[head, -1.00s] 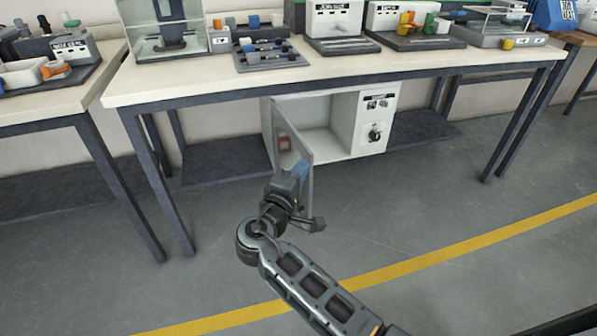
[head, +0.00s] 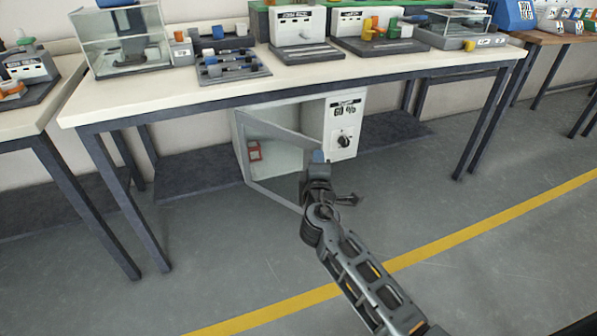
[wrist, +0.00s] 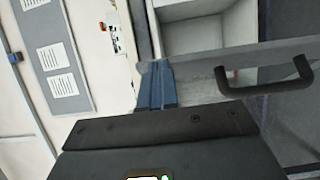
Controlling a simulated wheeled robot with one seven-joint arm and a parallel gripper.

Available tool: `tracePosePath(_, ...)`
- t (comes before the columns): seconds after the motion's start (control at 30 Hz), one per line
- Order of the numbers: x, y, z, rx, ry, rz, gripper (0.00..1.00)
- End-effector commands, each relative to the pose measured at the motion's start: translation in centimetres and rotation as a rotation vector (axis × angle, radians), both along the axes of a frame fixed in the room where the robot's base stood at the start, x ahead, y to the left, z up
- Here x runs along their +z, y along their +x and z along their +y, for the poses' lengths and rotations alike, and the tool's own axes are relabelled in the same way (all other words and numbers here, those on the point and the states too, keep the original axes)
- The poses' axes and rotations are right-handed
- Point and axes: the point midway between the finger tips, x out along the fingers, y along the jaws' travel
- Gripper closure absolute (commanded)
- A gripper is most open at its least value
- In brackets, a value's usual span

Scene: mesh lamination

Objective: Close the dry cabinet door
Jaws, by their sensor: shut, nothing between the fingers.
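The dry cabinet (head: 344,125) is a white box under the middle table, with a display and a dark knob on its right front panel. Its door (head: 272,137) is partly open, hinged at the left, with a grey frame and a pale see-through pane. In the wrist view the door's dark bar handle (wrist: 268,77) is right of my gripper. My gripper (head: 318,157) is shut and empty, at the door's free edge. Its blue fingers (wrist: 157,85) lie beside the door's edge in the wrist view; I cannot tell whether they touch it.
The white-topped table (head: 300,76) stands over the cabinet, with lab devices on top. Its dark front legs stand left (head: 125,205) and right (head: 482,125). A low dark shelf (head: 190,178) lies left of the cabinet. The grey floor in front is open, with a yellow line (head: 440,240).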

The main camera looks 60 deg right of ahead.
Motion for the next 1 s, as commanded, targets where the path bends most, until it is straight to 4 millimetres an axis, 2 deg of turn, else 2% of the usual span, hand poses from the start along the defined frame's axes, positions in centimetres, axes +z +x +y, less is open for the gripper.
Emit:
tracePosePath(0.1,0.1,-0.3,-3.2,0.028,0.002,0.004,1.00)
tracePosePath(0.47,0.5,0.7,-11.4,0.151,0.003,0.002,1.00)
tracePosePath(0.6,0.8,1.4,-14.6,0.229,0.006,0.002,1.00)
tracePosePath(0.7,0.3,2.2,-16.4,0.261,0.004,-0.004,1.00)
tracePosePath(1.0,-0.4,5.3,-21.7,0.268,0.001,-0.005,1.00)
